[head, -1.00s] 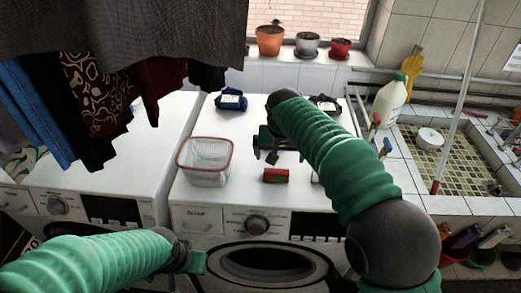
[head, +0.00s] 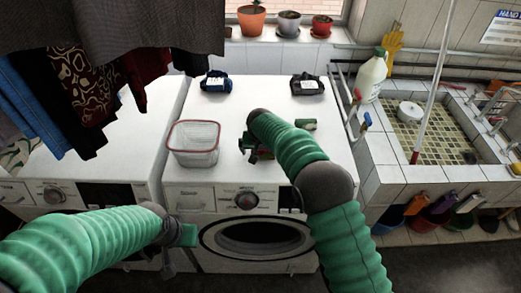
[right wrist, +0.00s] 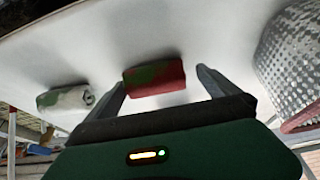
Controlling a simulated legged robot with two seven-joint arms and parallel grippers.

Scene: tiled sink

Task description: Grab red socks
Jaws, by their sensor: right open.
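The red socks are a small red and green roll on top of the front washing machine. In the right wrist view the roll (right wrist: 158,80) lies ahead of and between the fingers of my open right gripper (right wrist: 160,90). In the head view my right gripper (head: 252,153) is low over the machine top and covers most of the roll (head: 265,156). I cannot tell whether the fingers touch it. My left gripper (head: 187,235) is in front of the machine, away from the socks. Its jaw opening does not show clearly.
A wire basket (head: 193,143) with a red rim stands left of my right gripper. A white and green roll (head: 306,124) lies to the right. A tiled sink (head: 430,180) is at right.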

